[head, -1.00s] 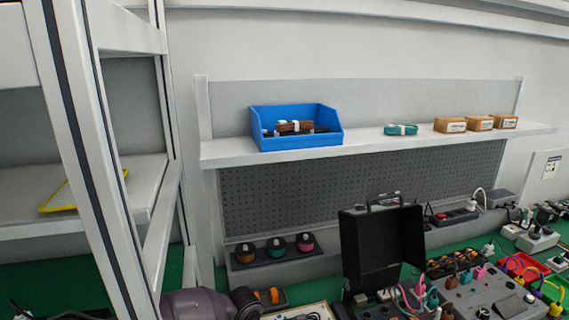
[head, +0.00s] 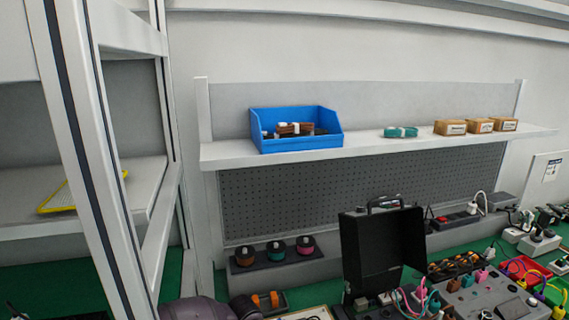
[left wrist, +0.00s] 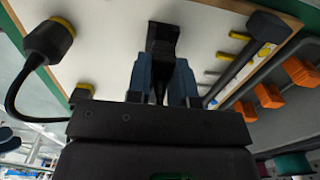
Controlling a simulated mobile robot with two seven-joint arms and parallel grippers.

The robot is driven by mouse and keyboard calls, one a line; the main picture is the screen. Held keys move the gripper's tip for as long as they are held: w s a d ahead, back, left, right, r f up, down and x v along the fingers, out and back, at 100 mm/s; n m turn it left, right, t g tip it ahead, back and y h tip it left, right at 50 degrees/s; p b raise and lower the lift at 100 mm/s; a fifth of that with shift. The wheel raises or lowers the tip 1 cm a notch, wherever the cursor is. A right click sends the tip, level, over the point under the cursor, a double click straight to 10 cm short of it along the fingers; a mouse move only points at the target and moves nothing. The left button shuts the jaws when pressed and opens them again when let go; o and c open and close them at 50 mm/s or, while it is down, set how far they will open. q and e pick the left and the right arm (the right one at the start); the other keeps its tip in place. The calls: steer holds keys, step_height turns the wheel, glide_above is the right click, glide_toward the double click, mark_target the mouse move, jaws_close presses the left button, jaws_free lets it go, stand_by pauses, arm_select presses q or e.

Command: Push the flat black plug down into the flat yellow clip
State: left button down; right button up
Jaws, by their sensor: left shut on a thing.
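In the left wrist view my left gripper (left wrist: 163,78) has its two blue-grey fingers closed on a dark block, which looks like the flat black plug (left wrist: 163,38). The plug is in front of a pale board (left wrist: 115,45) with a wooden edge. I cannot tell which is the flat yellow clip, or whether one is hidden behind the plug. The head view shows neither gripper; my right gripper is not in view.
A black connector with a yellow end (left wrist: 48,40) and a cable is left of the gripper. A black bar (left wrist: 238,73) and orange blocks (left wrist: 299,71) lie to the right. In the head view, an open black case (head: 383,250) stands on the green bench, below a shelf with a blue bin (head: 297,143).

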arm_select(q)
steer(key=shift+f, duration=0.55)
stand_by(0.9)
steer(key=c, duration=0.9)
jaws_free()
